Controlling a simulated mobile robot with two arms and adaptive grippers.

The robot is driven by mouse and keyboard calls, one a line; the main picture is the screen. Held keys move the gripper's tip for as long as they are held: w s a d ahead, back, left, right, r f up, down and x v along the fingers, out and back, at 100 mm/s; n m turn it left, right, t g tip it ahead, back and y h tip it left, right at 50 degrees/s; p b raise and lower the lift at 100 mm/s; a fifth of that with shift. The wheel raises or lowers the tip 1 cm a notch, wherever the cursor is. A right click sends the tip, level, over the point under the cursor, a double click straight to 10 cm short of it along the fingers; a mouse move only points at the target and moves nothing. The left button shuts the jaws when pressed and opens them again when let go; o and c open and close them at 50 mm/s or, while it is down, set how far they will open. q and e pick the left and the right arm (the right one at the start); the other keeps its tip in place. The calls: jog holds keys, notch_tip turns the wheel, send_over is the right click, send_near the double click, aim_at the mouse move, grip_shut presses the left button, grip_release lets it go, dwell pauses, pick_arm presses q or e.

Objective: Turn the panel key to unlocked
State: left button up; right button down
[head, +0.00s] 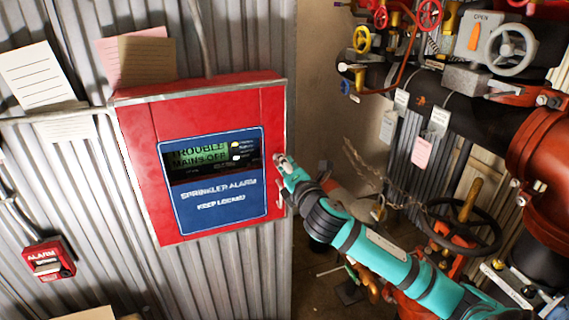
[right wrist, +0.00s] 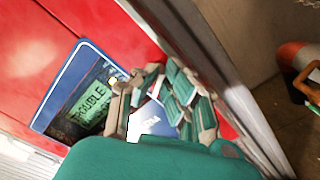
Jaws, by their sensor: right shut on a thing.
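The red sprinkler alarm panel (head: 137,180) is mounted on the corrugated wall. Its blue-framed face (head: 215,215) reads "TROUBLE MAINS OFF" and "KEEP LOCKED", and the face also shows in the right wrist view (right wrist: 60,88). My right gripper (head: 281,168) is at the panel's right edge, shut on the panel key. Its fingers also show in the right wrist view (right wrist: 160,90), close against the panel. The key is hidden by the fingers, so its angle cannot be told. My left gripper is not in view.
A red alarm call box (head: 48,260) is on the wall at lower left. Paper notes (head: 36,76) hang at upper left. Pipes, valve handwheels (head: 511,48) and hanging tags (head: 422,152) crowd the right side, with a dark handwheel (head: 460,228) close by my right arm.

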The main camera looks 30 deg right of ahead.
jog(key=m, duration=0.6)
jog(key=shift+d+f, duration=0.1)
jog(key=shift+f, duration=0.05)
dwell(0.4)
jog(key=c, duration=1.5)
grip_release()
jog(key=shift+s, duration=0.15)
jog(key=v, duration=1.1)
jog(key=shift+s, duration=0.4)
jog(key=shift+f, duration=0.1)
